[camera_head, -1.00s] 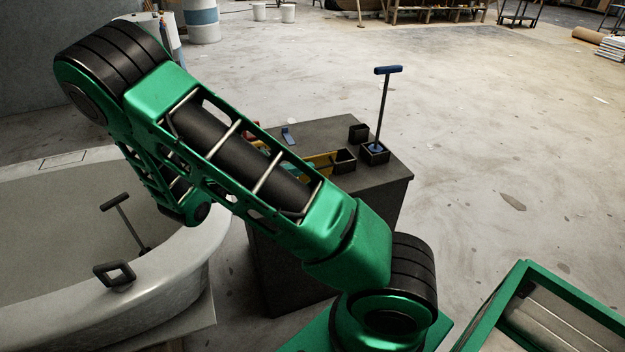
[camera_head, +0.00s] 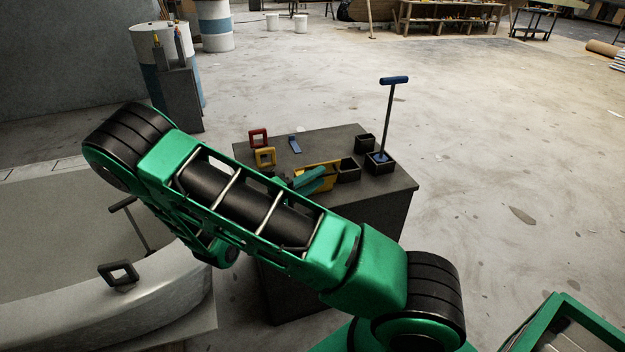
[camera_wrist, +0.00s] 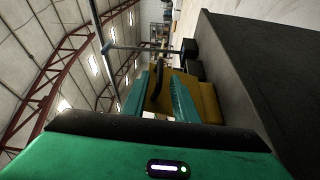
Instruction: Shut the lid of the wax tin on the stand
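I cannot clearly identify the wax tin. A narrow dark stand (camera_head: 182,100) rises at the upper left in the head view, beside a white and blue drum; the small dark upright shape on its top is too small to make out. My gripper (camera_head: 308,180) is over the dark bench, far from that stand. In the wrist view my gripper (camera_wrist: 160,78) has its two teal fingers apart, with a yellow piece (camera_wrist: 208,98) and a dark handle-like part (camera_wrist: 157,82) seen between and beyond them. I see no clear hold on either.
A pale hull mould (camera_head: 150,310) fills the lower left. The floor to the right is open.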

